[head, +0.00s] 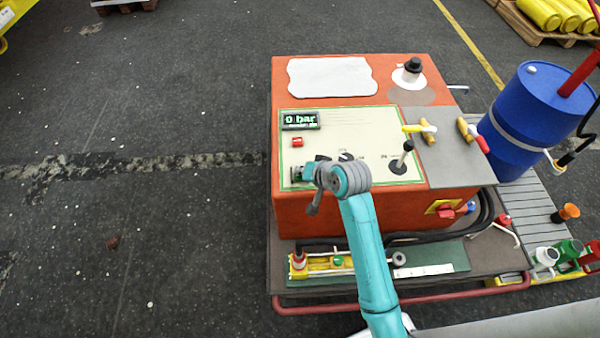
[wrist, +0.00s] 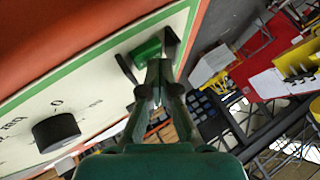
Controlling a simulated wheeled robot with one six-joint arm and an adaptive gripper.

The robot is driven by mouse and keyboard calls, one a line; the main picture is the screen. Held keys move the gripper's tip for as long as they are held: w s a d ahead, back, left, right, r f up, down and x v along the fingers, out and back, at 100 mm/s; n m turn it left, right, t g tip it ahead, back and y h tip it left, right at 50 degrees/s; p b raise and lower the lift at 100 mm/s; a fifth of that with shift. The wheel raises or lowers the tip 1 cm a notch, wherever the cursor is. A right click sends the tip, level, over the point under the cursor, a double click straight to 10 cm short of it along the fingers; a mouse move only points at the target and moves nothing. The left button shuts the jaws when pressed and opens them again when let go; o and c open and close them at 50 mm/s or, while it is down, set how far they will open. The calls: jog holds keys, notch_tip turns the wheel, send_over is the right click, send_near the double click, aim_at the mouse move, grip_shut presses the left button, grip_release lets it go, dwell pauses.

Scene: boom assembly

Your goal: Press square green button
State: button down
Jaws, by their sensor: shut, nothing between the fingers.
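The square green button (wrist: 147,50) sits near the green-edged corner of the cream control panel (wrist: 95,85). In the head view the button (head: 296,174) shows at the panel's lower left, partly hidden by my gripper (head: 310,172). In the wrist view my gripper (wrist: 159,68) is shut and empty, its fingertips just below the button in the picture. They are very close to it; I cannot tell whether they touch it.
A red button (head: 297,142) sits above the green one, below a display (head: 300,120) reading 0 bar. A black knob (wrist: 56,132) stands beside the fingers. A lever (head: 404,158) stands farther right. A blue barrel (head: 530,115) is beside the orange machine (head: 300,212).

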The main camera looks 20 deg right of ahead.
jog(key=shift+r, duration=0.9)
jog(key=shift+r, duration=2.5)
